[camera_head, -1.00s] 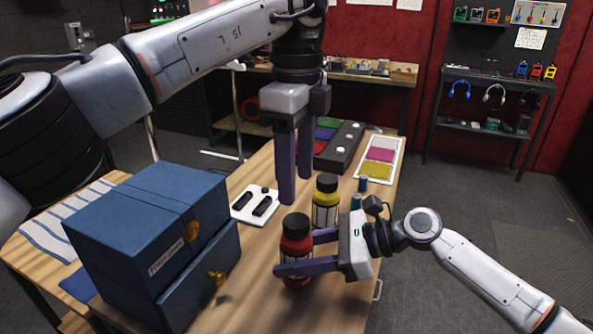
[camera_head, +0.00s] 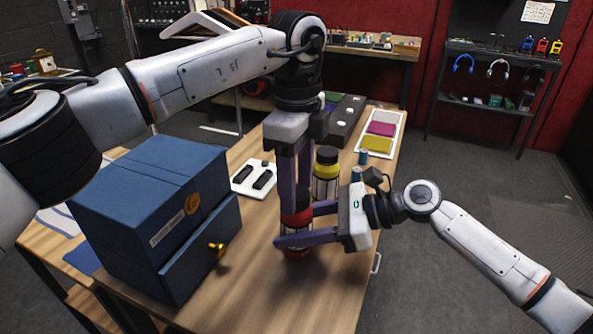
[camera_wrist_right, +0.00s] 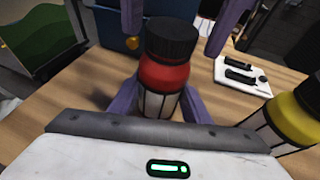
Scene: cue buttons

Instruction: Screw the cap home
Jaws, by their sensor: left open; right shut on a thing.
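A red bottle (camera_head: 296,221) stands on the table; the right wrist view shows its red shoulder (camera_wrist_right: 163,76) and black cap (camera_wrist_right: 172,38). The cap sits on top of the bottle; I cannot tell how tightly. My right gripper (camera_head: 297,229) is shut on the bottle's body, one finger on each side. My left gripper (camera_head: 295,208) is open and points straight down over the bottle. Its two fingers are on either side of the cap, apart from it in the right wrist view. In the head view those fingers largely hide the cap.
A yellow bottle (camera_head: 326,170) with a black cap stands just behind the red one. A blue box (camera_head: 150,215) with an open drawer is at the left. The table front is clear.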

